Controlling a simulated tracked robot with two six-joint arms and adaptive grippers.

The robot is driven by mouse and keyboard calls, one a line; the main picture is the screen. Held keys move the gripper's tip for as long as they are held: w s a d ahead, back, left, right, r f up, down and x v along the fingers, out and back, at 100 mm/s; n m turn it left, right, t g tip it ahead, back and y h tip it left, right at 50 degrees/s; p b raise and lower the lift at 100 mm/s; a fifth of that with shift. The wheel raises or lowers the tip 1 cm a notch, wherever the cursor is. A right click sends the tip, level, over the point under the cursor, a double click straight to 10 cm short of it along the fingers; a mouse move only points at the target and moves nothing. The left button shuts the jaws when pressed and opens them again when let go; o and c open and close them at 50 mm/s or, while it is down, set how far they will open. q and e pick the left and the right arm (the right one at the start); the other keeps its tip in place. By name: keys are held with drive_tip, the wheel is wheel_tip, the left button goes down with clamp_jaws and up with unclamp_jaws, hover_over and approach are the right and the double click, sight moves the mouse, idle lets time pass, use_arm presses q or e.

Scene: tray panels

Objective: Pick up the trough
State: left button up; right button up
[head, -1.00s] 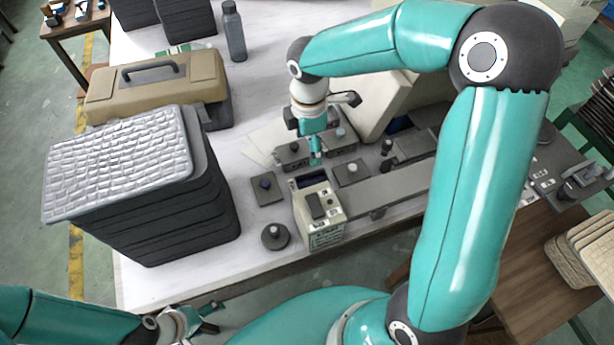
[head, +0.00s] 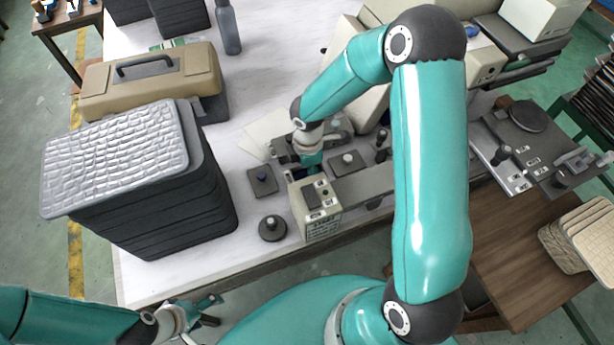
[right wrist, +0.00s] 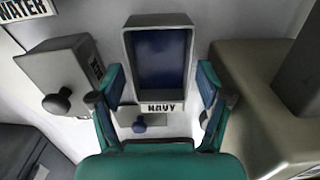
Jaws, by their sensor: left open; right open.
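The trough is a grey open-topped box with a dark blue inside and a NAVY label, in the middle of the right wrist view (right wrist: 160,68). My right gripper (right wrist: 160,95) is open, with one finger on each side of the trough's near end and label. Whether the fingers touch it I cannot tell. In the head view my right gripper (head: 311,162) hangs down behind the beige box (head: 318,212), and the arm hides most of the trough. My left gripper (head: 205,310) is open and empty at the bottom left, off the table's front edge.
A grey block with a dark knob (right wrist: 65,85) lies left of the trough. A stack of dark trays (head: 150,220) and a tan toolbox (head: 150,85) fill the left.

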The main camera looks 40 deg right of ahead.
drive_tip(key=shift+f, duration=0.85)
drive_tip(key=shift+c, duration=0.3)
drive_tip(key=c, duration=1.1)
drive_tip(key=shift+r, duration=0.1)
drive_tip(key=shift+r, duration=0.1)
